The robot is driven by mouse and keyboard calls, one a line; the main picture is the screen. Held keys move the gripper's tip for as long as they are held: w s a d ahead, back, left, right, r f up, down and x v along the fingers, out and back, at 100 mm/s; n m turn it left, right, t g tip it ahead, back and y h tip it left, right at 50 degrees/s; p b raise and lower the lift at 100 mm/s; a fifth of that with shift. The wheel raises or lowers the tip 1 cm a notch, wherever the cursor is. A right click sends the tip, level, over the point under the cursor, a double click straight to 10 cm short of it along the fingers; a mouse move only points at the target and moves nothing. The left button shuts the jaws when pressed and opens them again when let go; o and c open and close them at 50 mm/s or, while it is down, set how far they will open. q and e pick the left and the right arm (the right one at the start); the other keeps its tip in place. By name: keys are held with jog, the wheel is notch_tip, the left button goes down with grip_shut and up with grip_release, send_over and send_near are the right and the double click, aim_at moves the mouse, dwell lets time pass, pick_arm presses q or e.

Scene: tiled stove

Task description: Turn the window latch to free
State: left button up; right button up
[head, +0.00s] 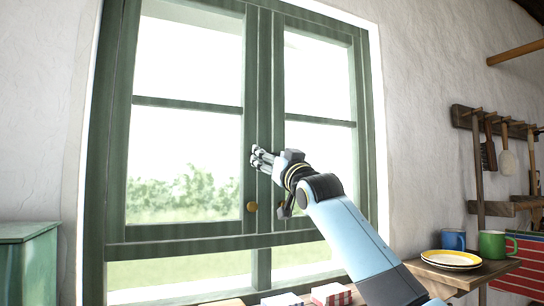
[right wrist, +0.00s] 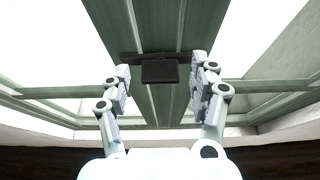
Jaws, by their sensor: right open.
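The green two-sash window (head: 258,80) stands shut in the white wall. In the right wrist view the window latch (right wrist: 160,71) is a dark block with a thin dark bar lying crosswise over the middle stiles. My right gripper (head: 262,159) is open and in front of these stiles in the head view, where it hides the latch. In the right wrist view its fingers (right wrist: 160,82) stand apart on either side of the latch block. I cannot tell whether they touch it. My left gripper is not in view.
A round brass knob (head: 252,206) sits low on the stile, below my right gripper. A shelf (head: 480,273) at right carries a blue mug (head: 453,240), a green mug (head: 492,244) and yellow-rimmed plates (head: 451,258). A green cabinet (head: 27,262) stands at left.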

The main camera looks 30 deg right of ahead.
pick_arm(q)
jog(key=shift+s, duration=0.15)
pick_arm(e)
jog(key=c, duration=1.1)
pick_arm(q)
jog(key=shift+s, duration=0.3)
pick_arm(e)
jog(key=shift+c, duration=0.3)
